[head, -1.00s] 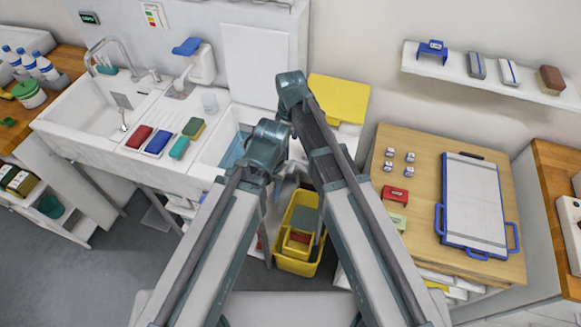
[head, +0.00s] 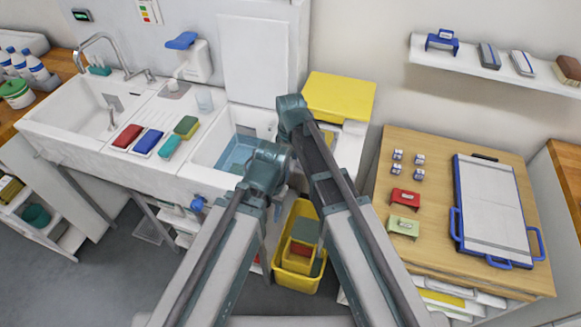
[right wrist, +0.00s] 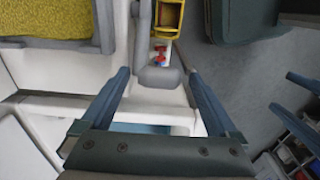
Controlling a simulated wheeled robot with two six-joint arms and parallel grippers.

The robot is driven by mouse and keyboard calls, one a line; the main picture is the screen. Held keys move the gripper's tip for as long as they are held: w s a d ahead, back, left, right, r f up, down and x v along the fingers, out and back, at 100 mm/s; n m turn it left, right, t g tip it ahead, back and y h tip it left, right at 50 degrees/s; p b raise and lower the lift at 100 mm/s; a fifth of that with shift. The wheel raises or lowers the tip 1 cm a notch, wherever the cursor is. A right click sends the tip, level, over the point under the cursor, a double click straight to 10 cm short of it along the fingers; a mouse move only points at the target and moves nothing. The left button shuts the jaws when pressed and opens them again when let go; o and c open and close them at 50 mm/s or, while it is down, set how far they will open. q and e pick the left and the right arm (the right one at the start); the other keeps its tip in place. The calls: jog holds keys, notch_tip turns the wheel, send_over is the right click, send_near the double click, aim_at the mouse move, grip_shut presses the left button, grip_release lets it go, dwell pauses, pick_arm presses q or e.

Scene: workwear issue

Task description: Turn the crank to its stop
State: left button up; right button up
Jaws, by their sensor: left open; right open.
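My right gripper (right wrist: 158,73) is open, its two blue-grey fingers spread in the right wrist view. Between and just beyond its fingertips is a grey L-shaped part (right wrist: 158,80) with a small red and blue piece (right wrist: 160,57) above it. I cannot tell for sure whether this is the crank. My left gripper (right wrist: 280,91) shows at the right edge of the right wrist view, fingers apart and empty. In the head view my two arms hide most of the area in front of the right basin, and the crank cannot be made out there.
A yellow bucket (head: 311,211) stands on the floor below my arms. A yellow-topped unit (head: 340,96) is behind my right arm. A wooden table (head: 432,210) with a blue-framed board (head: 492,200) is at right.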

jog(key=shift+s, duration=0.15)
grip_shut()
dwell(0.4)
